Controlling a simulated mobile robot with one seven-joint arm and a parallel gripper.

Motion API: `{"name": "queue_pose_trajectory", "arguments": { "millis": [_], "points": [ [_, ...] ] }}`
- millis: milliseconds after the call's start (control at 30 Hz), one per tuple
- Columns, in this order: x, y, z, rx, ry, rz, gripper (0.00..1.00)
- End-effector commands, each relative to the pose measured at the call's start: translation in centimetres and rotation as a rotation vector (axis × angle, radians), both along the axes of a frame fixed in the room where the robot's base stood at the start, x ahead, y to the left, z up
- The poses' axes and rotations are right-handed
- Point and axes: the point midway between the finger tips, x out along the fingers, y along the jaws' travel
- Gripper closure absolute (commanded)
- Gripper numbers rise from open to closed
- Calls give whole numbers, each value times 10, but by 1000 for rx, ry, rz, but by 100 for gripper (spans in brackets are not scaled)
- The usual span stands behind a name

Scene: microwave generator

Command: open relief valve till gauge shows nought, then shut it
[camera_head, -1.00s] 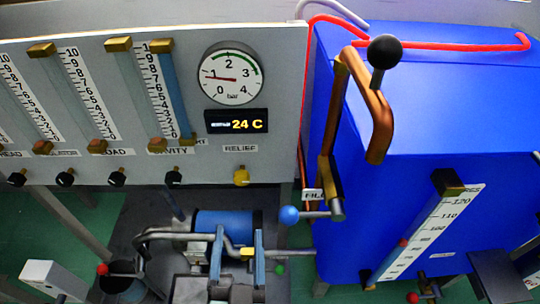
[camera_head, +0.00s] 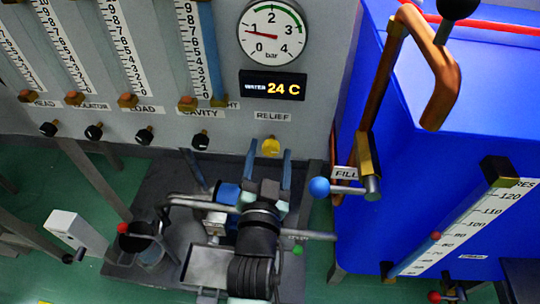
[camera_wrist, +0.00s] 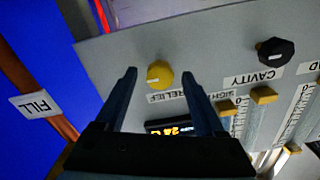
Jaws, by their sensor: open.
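The yellow relief valve knob (camera_head: 270,147) sits under the RELIEF label on the grey panel. It also shows in the wrist view (camera_wrist: 160,74). My gripper (camera_head: 269,153) is open, its two blue fingers pointing at the panel. In the wrist view my gripper (camera_wrist: 159,78) has one finger on either side of the knob, with gaps on both sides. I cannot tell whether the tips reach the knob's depth. The round bar gauge (camera_head: 271,32) has its red needle close to 1.
A black cavity knob (camera_head: 201,142) is left of the relief knob. A copper pipe and the fill valve with its blue ball handle (camera_head: 320,187) stand to the right, before the blue tank (camera_head: 430,190). The digital display (camera_head: 272,86) reads 24 C.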

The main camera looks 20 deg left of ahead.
Motion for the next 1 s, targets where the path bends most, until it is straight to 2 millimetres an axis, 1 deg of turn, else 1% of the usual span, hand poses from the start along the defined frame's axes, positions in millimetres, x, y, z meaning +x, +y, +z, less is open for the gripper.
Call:
{"name": "queue_pose_trajectory", "arguments": {
  "millis": [133,367,400,467,500,767,800,1000],
  "points": [
    [5,1,0,0,1,0,29],
    [5,1,0,0,1,-1,29],
    [5,1,0,0,1,-1,32],
    [5,1,0,0,1,-1,43],
    [5,1,0,0,1,-1,50],
    [5,1,0,0,0,0,97],
    [5,1,0,0,0,0,100],
    [5,1,0,-5,-1,0,100]
  ]
}}
